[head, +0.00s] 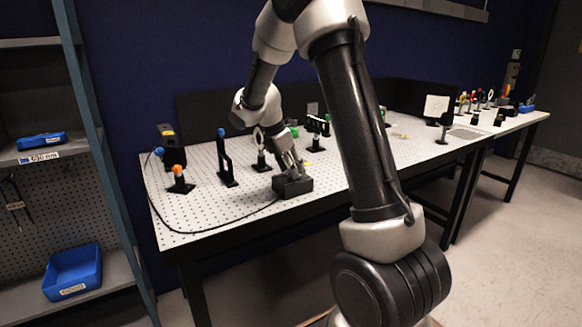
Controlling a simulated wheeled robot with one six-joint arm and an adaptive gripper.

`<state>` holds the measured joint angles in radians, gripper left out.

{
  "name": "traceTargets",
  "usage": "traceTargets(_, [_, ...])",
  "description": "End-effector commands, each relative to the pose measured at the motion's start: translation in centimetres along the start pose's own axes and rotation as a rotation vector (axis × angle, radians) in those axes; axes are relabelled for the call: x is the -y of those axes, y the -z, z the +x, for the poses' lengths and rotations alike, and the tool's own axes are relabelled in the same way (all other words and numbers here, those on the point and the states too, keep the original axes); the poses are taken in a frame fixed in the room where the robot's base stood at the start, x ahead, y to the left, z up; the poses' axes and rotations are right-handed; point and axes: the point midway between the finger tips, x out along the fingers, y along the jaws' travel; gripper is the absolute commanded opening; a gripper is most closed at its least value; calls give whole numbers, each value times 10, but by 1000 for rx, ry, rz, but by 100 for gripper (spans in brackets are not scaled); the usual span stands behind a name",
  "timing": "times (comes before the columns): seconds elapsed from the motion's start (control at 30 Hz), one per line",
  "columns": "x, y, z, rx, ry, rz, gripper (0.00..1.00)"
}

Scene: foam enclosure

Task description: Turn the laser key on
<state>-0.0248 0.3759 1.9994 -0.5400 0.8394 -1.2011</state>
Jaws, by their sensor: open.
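A small black box (293,186) stands near the front edge of the white perforated optical table (215,213). A black cable runs from it along the table toward the left. My gripper (294,172) points down at the top of this box, with its fingertips at or just above it. The gripper is open. I cannot tell whether the fingers touch anything. No key can be made out; the gripper covers part of the box's top.
An orange-topped post (178,178), a tall black mount (225,160) and a ring-shaped optic mount (261,150) stand left of my gripper. A black device (167,140) stands at the back left. A shelf with blue bins (73,272) is at far left.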

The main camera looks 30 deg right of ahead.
Motion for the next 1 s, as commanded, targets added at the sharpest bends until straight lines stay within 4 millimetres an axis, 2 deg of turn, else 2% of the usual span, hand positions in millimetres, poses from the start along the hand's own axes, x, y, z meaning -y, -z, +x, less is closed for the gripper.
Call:
traceTargets(0.2, [0,0,0,0,0,1,48])
traceTargets(0.4, [0,0,0,0,0,1,12])
traceTargets(0.47, [0,0,0,0,0,1,4])
traceTargets(0.77, [-1,0,0,0,10,28,4])
traceTargets(1.0, [-2,0,0,0,57,142,4])
